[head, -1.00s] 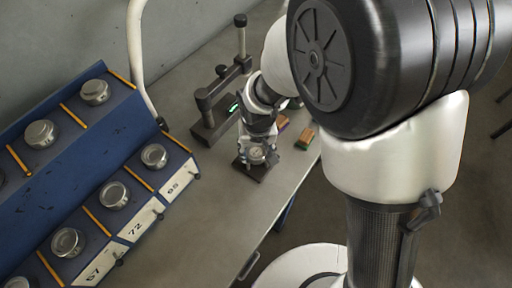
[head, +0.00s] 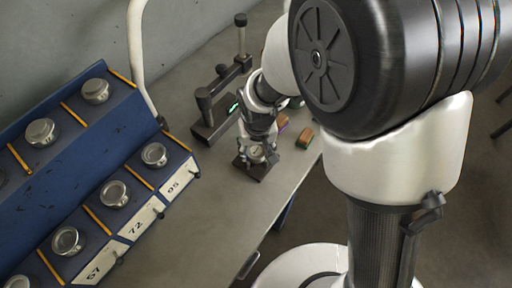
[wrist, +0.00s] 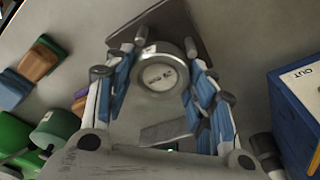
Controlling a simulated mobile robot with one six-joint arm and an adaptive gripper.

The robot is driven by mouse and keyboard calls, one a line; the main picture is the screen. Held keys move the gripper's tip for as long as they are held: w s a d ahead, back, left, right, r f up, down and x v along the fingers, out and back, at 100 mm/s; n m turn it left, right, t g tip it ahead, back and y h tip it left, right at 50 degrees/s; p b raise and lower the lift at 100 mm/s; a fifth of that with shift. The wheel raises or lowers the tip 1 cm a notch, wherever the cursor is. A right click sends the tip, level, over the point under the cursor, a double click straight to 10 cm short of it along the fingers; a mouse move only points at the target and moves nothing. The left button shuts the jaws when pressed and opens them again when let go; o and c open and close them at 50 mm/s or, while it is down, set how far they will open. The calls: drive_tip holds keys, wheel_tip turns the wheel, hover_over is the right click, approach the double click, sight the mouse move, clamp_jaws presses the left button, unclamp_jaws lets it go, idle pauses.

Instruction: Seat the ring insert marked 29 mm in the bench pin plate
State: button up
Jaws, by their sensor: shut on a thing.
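My gripper (head: 257,150) points down at the bench, over a dark square plate (head: 252,170) that looks like the pin plate. In the wrist view my gripper (wrist: 165,45) has its blue-padded fingers shut on either side of a round metal ring insert (wrist: 160,74). The insert has a pale centre label, too small to read. The dark plate (wrist: 196,28) shows behind and beyond the insert.
A blue rack (head: 95,140) at the left holds several round metal pieces above tags 57, 72 and 95. A dark bench fixture with a post (head: 213,120) stands behind my gripper. Small coloured blocks (head: 304,138) lie right of it. The bench front (head: 225,215) is clear.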

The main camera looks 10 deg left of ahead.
sight(258, 155)
drive_tip(key=shift+s+d+f+b, duration=0.2)
drive_tip(key=shift+f+b, duration=0.1)
drive_tip(key=shift+f, duration=0.15)
drive_tip(key=shift+s+d+f+b, duration=0.1)
drive_tip(key=shift+s+f+b, duration=0.15)
drive_tip(key=shift+f, duration=0.2)
drive_tip(key=o, duration=1.2)
drive_tip(key=shift+w, duration=0.1)
drive_tip(key=shift+o, duration=0.4)
drive_tip(key=shift+w+a+f, duration=0.1)
drive_tip(key=shift+w+a, duration=0.05)
drive_tip(key=shift+w, duration=0.05)
drive_tip(key=shift+w+a, duration=0.1)
drive_tip(key=shift+r, duration=0.2)
drive_tip(key=shift+r+p, duration=0.3)
drive_tip(key=shift+r, duration=0.05)
wheel_tip(258, 155, up, 10)
drive_tip(key=s+p, duration=0.1)
drive_tip(key=p, duration=0.6)
drive_tip(key=shift+s+d+r+p, duration=0.15)
drive_tip(key=shift+s+d+p, duration=0.05)
drive_tip(key=shift+d+p, duration=0.1)
